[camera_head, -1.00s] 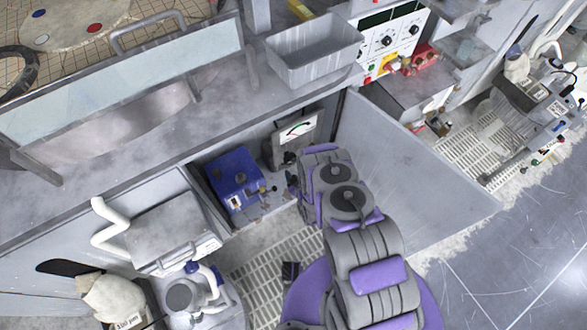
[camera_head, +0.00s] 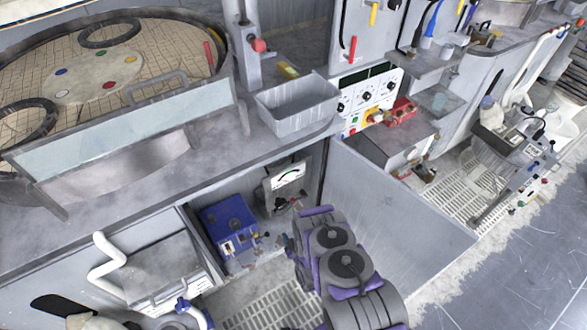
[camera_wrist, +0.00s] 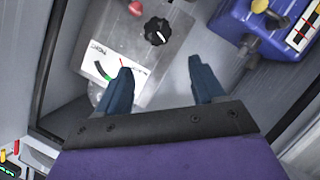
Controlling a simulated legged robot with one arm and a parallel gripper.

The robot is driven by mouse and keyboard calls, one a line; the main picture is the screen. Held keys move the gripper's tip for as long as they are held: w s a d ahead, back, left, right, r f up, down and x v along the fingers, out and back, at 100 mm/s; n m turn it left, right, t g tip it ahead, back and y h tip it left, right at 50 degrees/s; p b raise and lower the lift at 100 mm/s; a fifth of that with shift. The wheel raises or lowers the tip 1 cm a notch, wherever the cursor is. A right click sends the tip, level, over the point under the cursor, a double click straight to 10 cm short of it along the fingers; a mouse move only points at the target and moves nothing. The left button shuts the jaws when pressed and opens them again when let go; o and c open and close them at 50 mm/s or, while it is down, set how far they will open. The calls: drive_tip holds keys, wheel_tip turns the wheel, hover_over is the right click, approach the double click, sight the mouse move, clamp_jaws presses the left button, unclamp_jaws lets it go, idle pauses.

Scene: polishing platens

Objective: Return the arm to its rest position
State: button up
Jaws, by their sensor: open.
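My arm reaches up from the bottom of the head view toward an open cabinet bay under the bench. My gripper shows in the wrist view (camera_wrist: 160,88) with its two dark blue fingers apart and nothing between them. Beyond the fingers is a grey gauge box (camera_wrist: 150,50) with a white dial, a black knob and a red knob. The gauge box also shows in the head view (camera_head: 285,185). A blue box (camera_head: 230,225) stands to its left in the bay. The gripper's fingertips are not clearly seen in the head view.
The open cabinet door (camera_head: 395,205) stands to the right of my arm. A grey bin (camera_head: 297,108) sits on the bench (camera_head: 215,148) above the bay, beside a control panel (camera_head: 370,98). A large round platen (camera_head: 150,75) is at upper left. Open floor (camera_head: 500,270) lies at lower right.

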drive_tip(key=w+d+r+m+g+h, duration=0.2)
drive_tip(key=w+r+m+g, duration=0.1)
drive_tip(key=w+r, duration=0.9)
drive_tip(key=s+d+r+m+g+h, duration=0.1)
drive_tip(key=s+d+r+g, duration=0.15)
drive_tip(key=r, duration=0.75)
drive_tip(key=s+d+r+m+g, duration=0.2)
drive_tip(key=s+d+r, duration=0.15)
drive_tip(key=r, duration=0.65)
drive_tip(key=s+d+r+m+g, duration=0.2)
drive_tip(key=s+r, duration=0.6)
drive_tip(key=s, duration=0.6)
drive_tip(key=s+d+r+m+g+h, duration=0.1)
drive_tip(key=s+d+r+m+g, duration=0.1)
drive_tip(key=s+r, duration=0.6)
drive_tip(key=s+d+r+m+g, duration=0.2)
drive_tip(key=s+r, duration=0.6)
drive_tip(key=s, duration=1.3)
drive_tip(key=shift+s+d+g+h, duration=0.25)
drive_tip(key=shift+d+g+h, duration=0.05)
drive_tip(key=shift+d+g, duration=0.7)
